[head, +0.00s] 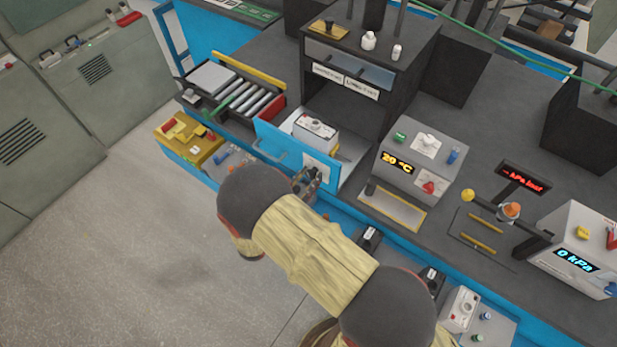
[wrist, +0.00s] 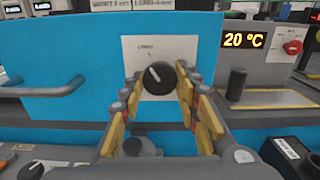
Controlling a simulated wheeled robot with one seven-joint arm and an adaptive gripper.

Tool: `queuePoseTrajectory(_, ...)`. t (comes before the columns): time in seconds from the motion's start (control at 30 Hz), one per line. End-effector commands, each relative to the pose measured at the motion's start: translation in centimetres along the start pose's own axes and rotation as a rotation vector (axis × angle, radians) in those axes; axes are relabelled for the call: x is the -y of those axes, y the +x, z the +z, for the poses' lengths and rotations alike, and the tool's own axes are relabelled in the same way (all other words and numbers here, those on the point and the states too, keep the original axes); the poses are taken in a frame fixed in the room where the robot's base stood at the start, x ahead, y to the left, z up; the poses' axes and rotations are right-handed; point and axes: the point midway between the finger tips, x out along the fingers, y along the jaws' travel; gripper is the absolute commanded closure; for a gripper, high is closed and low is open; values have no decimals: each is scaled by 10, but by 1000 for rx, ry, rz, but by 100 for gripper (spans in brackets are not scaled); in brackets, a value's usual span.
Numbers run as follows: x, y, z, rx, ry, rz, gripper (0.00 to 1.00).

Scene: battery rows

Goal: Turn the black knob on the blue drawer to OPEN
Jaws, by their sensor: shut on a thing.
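The blue drawer (head: 282,150) is pulled out under the dark cabinet, and its blue front (wrist: 75,75) fills much of the wrist view. The black knob (wrist: 158,78) sits on a white plate (wrist: 128,52) on that front. A white pointer line on the knob tilts to the upper left. Small lettering on the plate is too blurred to read fully. My gripper (wrist: 160,92) is shut on the knob, one yellow-padded finger on each side. In the head view my gripper (head: 308,180) is at the drawer's right end, and the knob is hidden there.
The drawer's bar handle (wrist: 45,88) is left of the knob. A white box (head: 316,130) sits in the open drawer. A grey unit (head: 420,160) reading 20 °C stands to the right, with a dark upright post (wrist: 236,84) near my gripper. Open floor (head: 150,260) is at the left.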

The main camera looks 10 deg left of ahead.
Motion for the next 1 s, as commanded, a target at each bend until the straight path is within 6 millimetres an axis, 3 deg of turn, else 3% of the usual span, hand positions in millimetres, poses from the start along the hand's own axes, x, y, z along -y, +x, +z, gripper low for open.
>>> queuePoseTrajectory(0.27,1,0,2,0,-165,0,93)
queuePoseTrajectory(1.0,1,0,2,0,-822,1,93)
